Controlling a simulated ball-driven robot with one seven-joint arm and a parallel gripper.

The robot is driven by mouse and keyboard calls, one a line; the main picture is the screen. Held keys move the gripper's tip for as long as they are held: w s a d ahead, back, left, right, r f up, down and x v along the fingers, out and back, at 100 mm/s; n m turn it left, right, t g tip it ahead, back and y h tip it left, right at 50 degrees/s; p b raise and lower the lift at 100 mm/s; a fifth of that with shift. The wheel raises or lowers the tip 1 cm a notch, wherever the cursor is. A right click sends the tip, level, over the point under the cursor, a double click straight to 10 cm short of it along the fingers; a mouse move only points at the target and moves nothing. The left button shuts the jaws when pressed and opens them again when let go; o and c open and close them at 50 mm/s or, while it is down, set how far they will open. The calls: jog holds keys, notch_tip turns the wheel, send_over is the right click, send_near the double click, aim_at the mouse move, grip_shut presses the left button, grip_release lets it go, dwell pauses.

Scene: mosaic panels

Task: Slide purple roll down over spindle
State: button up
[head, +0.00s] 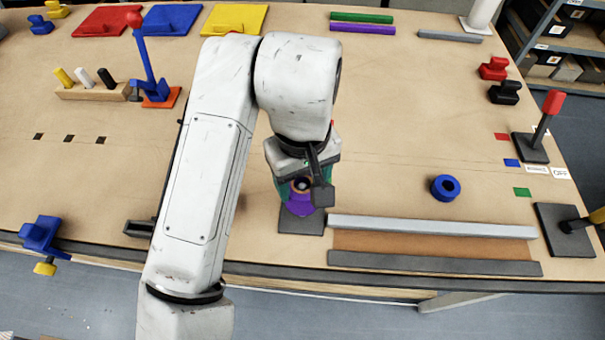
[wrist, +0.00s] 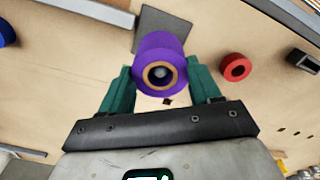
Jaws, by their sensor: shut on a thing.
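The purple roll (head: 298,196) has an orange-brown core and is between the green fingers of my gripper (head: 303,184), which is shut on it. In the wrist view the purple roll (wrist: 158,48) faces me end-on. A grey rounded tip, seemingly the spindle (wrist: 161,73), shows inside its core. The dark square base plate (head: 302,222) lies below the roll on the table; it also shows behind the roll in the wrist view (wrist: 150,20). How far down the spindle the roll sits, I cannot tell.
A blue roll (head: 445,187) lies to the right on the table. A red roll (wrist: 236,67) shows in the wrist view. A grey rail (head: 430,226) and a dark rail (head: 435,263) run along the front edge. A lever with a red handle (head: 545,115) stands at the right.

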aim_at(302, 197)
jog(key=shift+f+b, duration=1.55)
jog(key=shift+f, duration=1.4)
jog(key=o, duration=1.2)
notch_tip(302, 197, up, 11)
jog(key=shift+f+p, duration=0.1)
jog(key=shift+p, duration=0.4)
